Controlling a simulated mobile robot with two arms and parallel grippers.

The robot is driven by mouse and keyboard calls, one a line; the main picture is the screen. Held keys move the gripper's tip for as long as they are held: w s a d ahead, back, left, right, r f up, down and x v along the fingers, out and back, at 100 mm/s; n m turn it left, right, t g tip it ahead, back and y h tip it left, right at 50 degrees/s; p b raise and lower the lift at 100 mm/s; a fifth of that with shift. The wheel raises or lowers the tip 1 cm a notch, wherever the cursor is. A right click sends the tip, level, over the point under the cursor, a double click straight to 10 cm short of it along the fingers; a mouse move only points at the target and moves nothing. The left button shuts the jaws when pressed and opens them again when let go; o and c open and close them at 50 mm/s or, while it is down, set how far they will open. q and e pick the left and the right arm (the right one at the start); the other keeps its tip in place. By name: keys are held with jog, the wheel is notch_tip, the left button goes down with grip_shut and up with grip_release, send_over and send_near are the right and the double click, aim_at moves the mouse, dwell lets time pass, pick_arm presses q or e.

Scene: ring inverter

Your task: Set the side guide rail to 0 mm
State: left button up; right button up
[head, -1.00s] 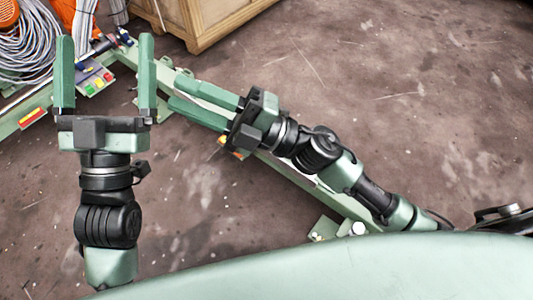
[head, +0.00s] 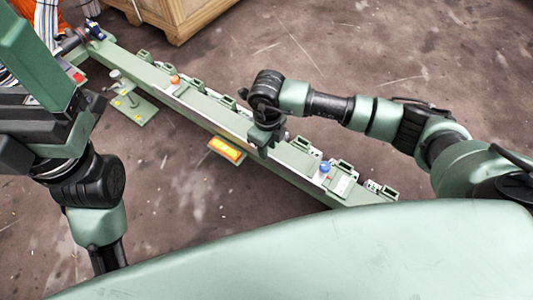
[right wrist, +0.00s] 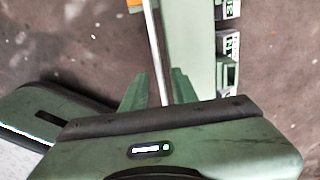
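The long green guide assembly (head: 205,110) runs diagonally across the head view, with a thin silver strip (right wrist: 155,45) along it. An orange knob (head: 174,79) and a blue knob (head: 325,167) stand on it, on either side of my right gripper. My right gripper (head: 267,148) points down over the middle of the assembly. In the right wrist view its two green fingers (right wrist: 160,92) stand apart, with the silver strip between them; contact cannot be told. My left gripper (head: 40,60) is raised at the left, partly out of frame, its finger gap not clear. No scale reading is legible.
An orange-yellow block (head: 226,149) sits on the near side of the assembly. A green bracket (head: 130,104) stands at its left. A wooden crate (head: 180,14) is at the back. Bare floor (head: 440,55) lies beyond, at the right.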

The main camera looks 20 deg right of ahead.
notch_tip(320, 180, down, 4)
jog(key=shift+a+f+b, duration=0.1)
jog(key=shift+f+b, duration=0.05)
jog(key=shift+b, duration=0.65)
grip_shut()
dwell(0.8)
